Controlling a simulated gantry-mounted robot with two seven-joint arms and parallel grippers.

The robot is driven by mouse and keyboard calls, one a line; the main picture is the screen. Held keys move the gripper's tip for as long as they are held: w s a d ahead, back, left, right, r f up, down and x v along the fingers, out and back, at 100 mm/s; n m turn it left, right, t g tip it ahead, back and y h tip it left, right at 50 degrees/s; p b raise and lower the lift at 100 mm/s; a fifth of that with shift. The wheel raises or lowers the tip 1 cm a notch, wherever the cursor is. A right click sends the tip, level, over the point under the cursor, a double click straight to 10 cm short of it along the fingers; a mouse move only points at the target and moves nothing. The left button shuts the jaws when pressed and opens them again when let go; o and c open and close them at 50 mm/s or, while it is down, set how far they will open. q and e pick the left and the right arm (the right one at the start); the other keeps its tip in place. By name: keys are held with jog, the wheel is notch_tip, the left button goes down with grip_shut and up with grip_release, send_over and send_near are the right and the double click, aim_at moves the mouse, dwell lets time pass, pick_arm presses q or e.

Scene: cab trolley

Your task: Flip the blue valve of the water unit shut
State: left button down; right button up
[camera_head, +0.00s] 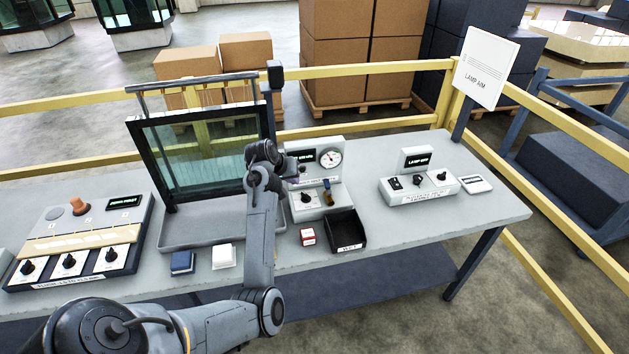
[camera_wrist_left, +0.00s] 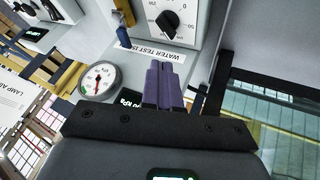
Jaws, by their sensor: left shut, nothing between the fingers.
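The water unit (camera_head: 316,207) is a white box with a round gauge (camera_head: 330,157), a black knob (camera_head: 306,197) and a small valve (camera_head: 328,192) with a brass body and a blue lever. In the left wrist view the blue lever (camera_wrist_left: 123,38) sits beside the knob, on the side toward the gauge. My left gripper (camera_head: 292,180) is at the unit's front, left of the valve. Its purple fingers (camera_wrist_left: 164,84) are closed together and empty, pointing at the panel near the label strip. The fingers appear apart from the lever. My right gripper is not in view.
A framed glass panel (camera_head: 155,135) stands in a grey tray left of the unit. A lamp unit (camera_head: 420,188) stands to the right, with bare table between.

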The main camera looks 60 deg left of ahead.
aim_at(328, 187)
pick_arm(q)
jog(key=shift+w+a+r+n+t+h, duration=0.15)
jog(key=shift+a+r+n+t+h, duration=0.2)
jog(key=shift+a+r+n, duration=0.2)
jog(key=shift+f, duration=0.15)
jog(key=b+x, duration=0.2)
jog(key=x, duration=0.8)
jog(key=shift+w+a+f, duration=0.1)
jog(key=shift+f, duration=0.1)
jog(key=shift+w+d+r, duration=0.1)
jog(key=shift+w+d, duration=0.15)
jog(key=shift+w, duration=0.3)
jog(key=shift+w+d+r, duration=0.1)
jog(key=shift+w+d, duration=0.15)
jog(key=shift+w, duration=0.25)
jog(key=shift+w+d, duration=0.3)
jog(key=shift+w, duration=0.4)
